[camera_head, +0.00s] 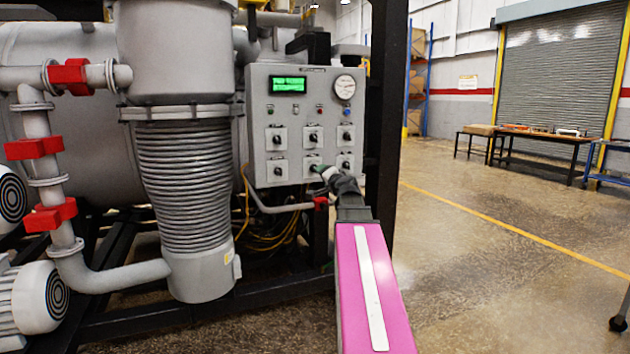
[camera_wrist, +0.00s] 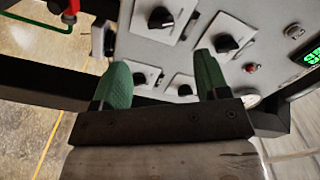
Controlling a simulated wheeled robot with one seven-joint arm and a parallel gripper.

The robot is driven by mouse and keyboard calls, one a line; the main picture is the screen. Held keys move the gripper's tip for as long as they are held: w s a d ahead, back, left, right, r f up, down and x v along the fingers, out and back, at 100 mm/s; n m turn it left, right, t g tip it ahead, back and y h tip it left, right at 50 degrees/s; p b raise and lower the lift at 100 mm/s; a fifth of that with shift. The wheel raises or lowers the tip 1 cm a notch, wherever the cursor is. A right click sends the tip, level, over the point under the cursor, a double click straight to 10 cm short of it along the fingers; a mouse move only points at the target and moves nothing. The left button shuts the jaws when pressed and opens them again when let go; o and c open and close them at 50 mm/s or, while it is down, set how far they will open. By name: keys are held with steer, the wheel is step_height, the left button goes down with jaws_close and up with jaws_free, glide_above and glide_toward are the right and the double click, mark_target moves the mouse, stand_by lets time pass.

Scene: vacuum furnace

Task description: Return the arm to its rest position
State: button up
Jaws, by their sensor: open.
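My gripper (camera_head: 328,172) is at the lower part of the grey control panel (camera_head: 258,110) in the head view, at the end of my outstretched arm. In the wrist view its two green fingers (camera_wrist: 162,85) stand apart with a clear gap and hold nothing. The panel and its black rotary knobs lie beyond the fingers. A knob (camera_wrist: 147,79) shows between the fingers, close to the left one, and another knob (camera_wrist: 184,89) shows near the right one. I cannot tell whether a finger touches the panel.
A ribbed grey column (camera_head: 187,185) and pipes with red clamps (camera_head: 52,218) stand left of the panel. A black frame post (camera_head: 386,110) rises just right of it. Yellow cables (camera_head: 278,236) hang below. Open floor (camera_head: 480,270) lies to the right, with tables (camera_head: 540,140) far back.

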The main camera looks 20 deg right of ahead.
steer(key=s+a+f+n+g+y, duration=0.1)
steer(key=s+a+f+n+g, duration=0.15)
steer(key=a+f, duration=0.5)
steer(key=s+a+f+n+g+y, duration=0.15)
steer(key=a+f+g, duration=0.25)
steer(key=f, duration=0.6)
steer(key=s+a+f+n+g+y, duration=0.1)
steer(key=s+a+f+n+g, duration=0.15)
steer(key=a+f, duration=0.5)
steer(key=s+a+f+n+g+h, duration=0.2)
steer(key=s+f+g, duration=0.2)
steer(key=s+f, duration=0.4)
steer(key=s+a+f+n+g+h, duration=0.2)
steer(key=s+f+g, duration=0.3)
steer(key=s+f, duration=0.4)
step_height(320, 180, down, 3)
steer(key=shift+s+a+r+n, duration=0.1)
steer(key=shift+s+a+n, duration=0.1)
steer(key=shift+n, duration=0.25)
